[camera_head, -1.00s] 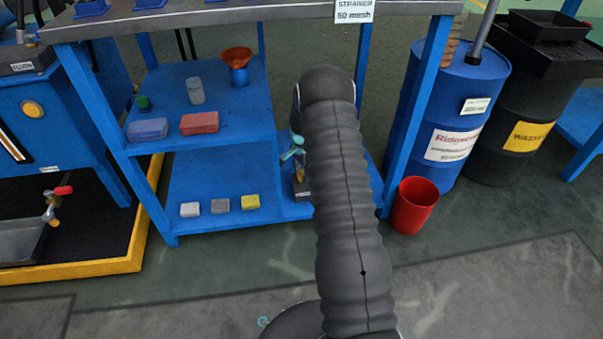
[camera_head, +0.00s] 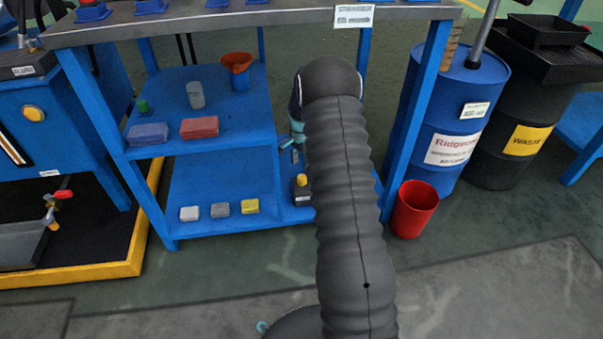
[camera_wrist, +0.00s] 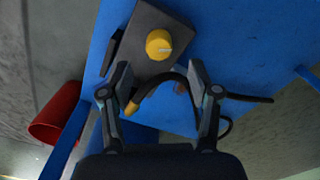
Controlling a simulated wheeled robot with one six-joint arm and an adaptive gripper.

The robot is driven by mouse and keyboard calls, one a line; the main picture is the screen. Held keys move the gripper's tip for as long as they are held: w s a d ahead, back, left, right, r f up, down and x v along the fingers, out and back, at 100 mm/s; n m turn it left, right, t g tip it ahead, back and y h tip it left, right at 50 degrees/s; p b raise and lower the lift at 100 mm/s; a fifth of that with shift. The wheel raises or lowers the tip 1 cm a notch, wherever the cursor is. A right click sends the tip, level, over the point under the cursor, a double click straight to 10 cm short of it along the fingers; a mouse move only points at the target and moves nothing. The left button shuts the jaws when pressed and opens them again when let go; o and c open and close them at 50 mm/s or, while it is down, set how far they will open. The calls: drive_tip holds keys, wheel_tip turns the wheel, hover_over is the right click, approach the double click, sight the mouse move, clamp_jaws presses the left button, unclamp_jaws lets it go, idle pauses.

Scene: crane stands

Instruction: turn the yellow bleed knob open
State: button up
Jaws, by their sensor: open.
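The yellow bleed knob (camera_wrist: 159,43) sits on a dark grey block (camera_wrist: 150,20) on a blue shelf, with a pale mark on its face. In the head view the knob (camera_head: 302,180) shows small on the lower shelf, just left of my arm. My gripper (camera_wrist: 160,80) is open in the wrist view. Its two fingers point toward the block, with the knob ahead of the gap between the tips and not between them. In the head view my arm hides most of the gripper (camera_head: 292,142), which is above the knob.
A dark hose with a yellow end (camera_wrist: 131,108) lies near the fingers. A red bucket (camera_head: 414,208) stands right of the blue shelf unit (camera_head: 225,165). Grey, white and yellow blocks (camera_head: 250,206) lie left of the knob. A blue drum (camera_head: 455,110) stands at right.

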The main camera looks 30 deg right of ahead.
sight(302, 176)
wheel_tip(302, 176, up, 6)
drive_tip(key=shift+f, duration=0.25)
idle(0.4)
